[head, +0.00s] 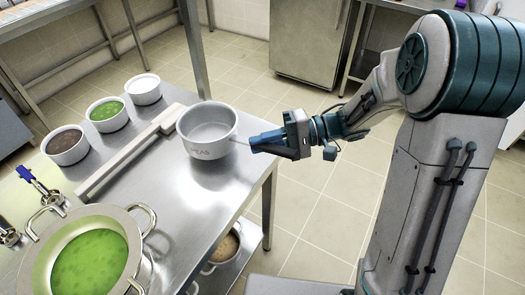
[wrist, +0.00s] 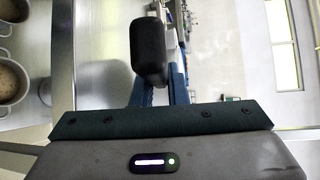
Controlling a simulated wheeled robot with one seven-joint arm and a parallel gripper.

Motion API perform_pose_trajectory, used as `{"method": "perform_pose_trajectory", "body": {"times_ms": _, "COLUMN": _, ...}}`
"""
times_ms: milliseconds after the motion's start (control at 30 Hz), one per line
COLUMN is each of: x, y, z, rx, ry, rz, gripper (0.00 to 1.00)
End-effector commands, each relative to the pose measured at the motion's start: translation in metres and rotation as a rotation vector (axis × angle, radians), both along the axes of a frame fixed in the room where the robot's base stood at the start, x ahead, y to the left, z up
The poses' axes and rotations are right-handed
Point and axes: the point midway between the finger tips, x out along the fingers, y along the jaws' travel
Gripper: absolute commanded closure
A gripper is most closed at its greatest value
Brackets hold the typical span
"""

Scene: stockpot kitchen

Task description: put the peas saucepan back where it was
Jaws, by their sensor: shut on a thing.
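I cannot tell whether the pan's base touches the table. In the wrist view, a dark rounded block (wrist: 148,48) stands before my blue fingers; I cannot tell whether it is the handle's end. A large stockpot (head: 137,225) of green peas stands at the front left.
A long pale bar (head: 128,150) lies left of the saucepan. Small bowls with dark (head: 67,145), green (head: 107,114) and white (head: 143,89) contents line the table's left. A table leg (head: 194,45) rises behind. Pots stand on the lower shelf (head: 250,238). Bare steel lies in front of the saucepan.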

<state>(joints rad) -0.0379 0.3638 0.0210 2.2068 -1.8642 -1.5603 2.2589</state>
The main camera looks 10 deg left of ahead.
Motion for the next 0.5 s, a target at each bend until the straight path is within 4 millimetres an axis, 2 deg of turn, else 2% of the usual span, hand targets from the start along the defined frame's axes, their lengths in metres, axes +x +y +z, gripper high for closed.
{"method": "perform_pose_trajectory", "body": {"times_ms": 33, "x": 0.0, "y": 0.0, "z": -0.011, "rx": 0.001, "ry": 0.004, "rz": 0.0, "gripper": 1.0}}
{"method": "perform_pose_trajectory", "body": {"times_ms": 167, "x": 0.0, "y": 0.0, "z": -0.026, "rx": 0.001, "ry": 0.003, "rz": 0.001, "gripper": 1.0}}
{"method": "perform_pose_trajectory", "body": {"times_ms": 500, "x": 0.0, "y": 0.0, "z": -0.027, "rx": 0.002, "ry": 0.002, "rz": 0.001, "gripper": 1.0}}
